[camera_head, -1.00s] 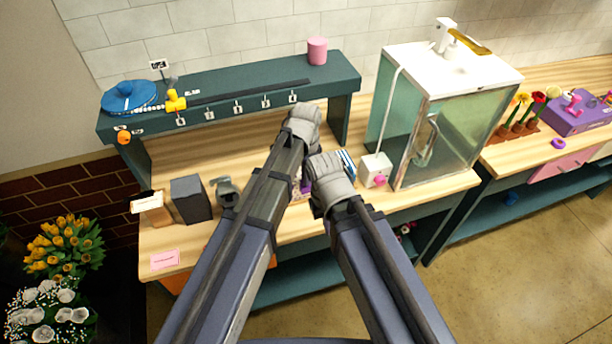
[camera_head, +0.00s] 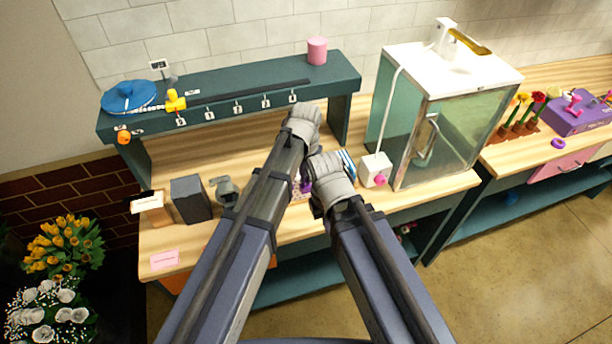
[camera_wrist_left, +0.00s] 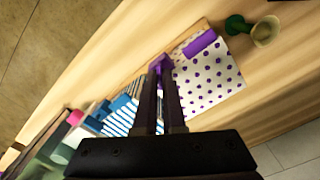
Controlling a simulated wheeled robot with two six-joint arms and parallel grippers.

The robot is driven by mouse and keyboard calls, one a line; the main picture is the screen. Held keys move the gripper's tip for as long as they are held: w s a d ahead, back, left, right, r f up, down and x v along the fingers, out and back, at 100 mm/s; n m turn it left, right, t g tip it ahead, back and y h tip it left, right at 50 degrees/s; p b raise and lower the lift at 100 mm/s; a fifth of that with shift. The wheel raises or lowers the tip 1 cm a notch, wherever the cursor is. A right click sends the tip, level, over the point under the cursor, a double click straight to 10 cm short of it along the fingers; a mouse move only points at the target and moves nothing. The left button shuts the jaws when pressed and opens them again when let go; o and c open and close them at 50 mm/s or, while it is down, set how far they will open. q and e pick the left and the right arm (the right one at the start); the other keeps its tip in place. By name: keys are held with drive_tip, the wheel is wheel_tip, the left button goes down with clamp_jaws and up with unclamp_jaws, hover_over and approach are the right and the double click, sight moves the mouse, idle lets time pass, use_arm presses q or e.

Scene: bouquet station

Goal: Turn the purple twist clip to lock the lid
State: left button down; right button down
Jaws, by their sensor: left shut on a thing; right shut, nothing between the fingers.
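In the left wrist view, the purple twist clip (camera_wrist_left: 158,61) is between my left gripper's (camera_wrist_left: 164,72) fingertips, which are shut on it. It lies at the near corner of a white panel with purple dots (camera_wrist_left: 213,78). A purple cylinder (camera_wrist_left: 202,43) lies on that panel. I cannot tell how far the clip is turned. In the head view my left gripper (camera_head: 304,122) and right gripper (camera_head: 328,178) are close together over the bench, and their wrists hide most of the work spot. My right gripper is shut and empty; its fingertips are mostly hidden.
A blue-striped item (camera_wrist_left: 118,112) lies beside the panel. A white box with a pink knob (camera_head: 374,170) and a glass cabinet (camera_head: 430,130) stand to the right. A dark box (camera_head: 190,199) and a grey object (camera_head: 226,190) stand left. A raised shelf (camera_head: 240,85) runs behind.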

use_arm(q)
drive_tip(key=n, duration=0.6)
drive_tip(key=shift+n, duration=0.4)
idle(0.4)
drive_tip(key=c, duration=1)
unclamp_jaws()
wheel_tip(320, 180, up, 8)
drive_tip(key=p, duration=0.8)
drive_tip(key=shift+f, duration=0.1)
